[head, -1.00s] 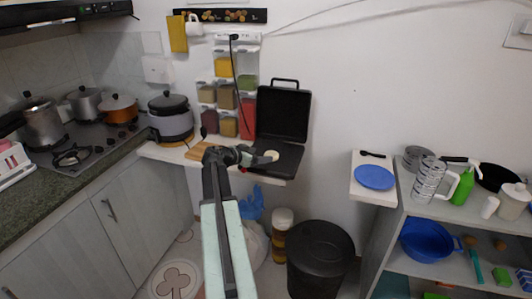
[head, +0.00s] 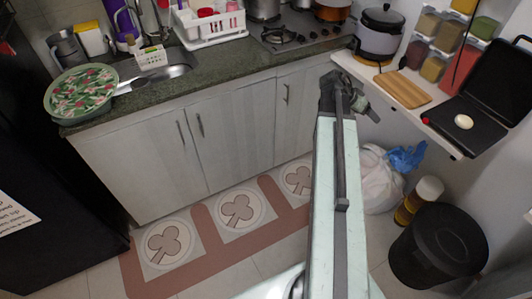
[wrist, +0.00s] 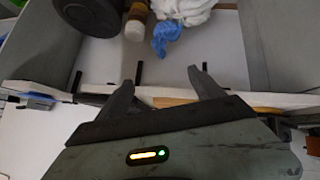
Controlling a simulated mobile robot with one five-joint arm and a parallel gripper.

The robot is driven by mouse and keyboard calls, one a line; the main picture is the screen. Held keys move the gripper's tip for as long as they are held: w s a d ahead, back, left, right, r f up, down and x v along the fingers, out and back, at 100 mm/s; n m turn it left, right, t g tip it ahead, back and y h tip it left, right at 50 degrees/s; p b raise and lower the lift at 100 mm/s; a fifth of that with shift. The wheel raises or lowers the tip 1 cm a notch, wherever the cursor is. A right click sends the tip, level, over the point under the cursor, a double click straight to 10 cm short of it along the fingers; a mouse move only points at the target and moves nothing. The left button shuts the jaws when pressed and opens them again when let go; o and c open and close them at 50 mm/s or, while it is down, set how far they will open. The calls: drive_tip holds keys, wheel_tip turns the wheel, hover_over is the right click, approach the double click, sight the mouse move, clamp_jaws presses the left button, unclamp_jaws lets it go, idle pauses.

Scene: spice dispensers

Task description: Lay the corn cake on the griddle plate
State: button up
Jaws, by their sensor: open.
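The corn cake (head: 463,121) is a small pale round disc. It lies flat on the lower plate of the open black griddle (head: 478,139), at the right of the head view. My gripper (head: 369,113) is left of the griddle, clear of the cake, in front of the shelf edge. In the wrist view my gripper (wrist: 165,88) has its two fingers spread with nothing between them.
A wooden board (head: 403,90) lies on the shelf left of the griddle, with spice dispensers (head: 438,50) behind it. A black bin (head: 437,246), a jar (head: 418,198) and bags (head: 380,180) stand below. The floor before the cabinets is clear.

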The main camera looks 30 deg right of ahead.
drive_tip(key=w+a+f+n+t+y, duration=0.1)
drive_tip(key=w+a+f+n+y, duration=0.15)
drive_tip(key=a, duration=0.75)
drive_tip(key=w+a+f+n+t+y, duration=0.15)
drive_tip(key=w+a+n, duration=0.25)
drive_tip(key=a, duration=0.6)
drive_tip(key=a+f+n+y, duration=0.1)
drive_tip(key=a+n, duration=0.2)
drive_tip(key=a, duration=0.7)
drive_tip(key=a+f+n+y, duration=0.1)
drive_tip(key=a+n+y, duration=0.1)
drive_tip(key=a, duration=0.8)
drive_tip(key=a+f+n+g+y, duration=0.1)
drive_tip(key=a+n, duration=0.3)
drive_tip(key=a, duration=0.6)
drive_tip(key=shift+s+a+y, duration=0.35)
drive_tip(key=shift+s+y, duration=0.05)
drive_tip(key=shift+y, duration=0.1)
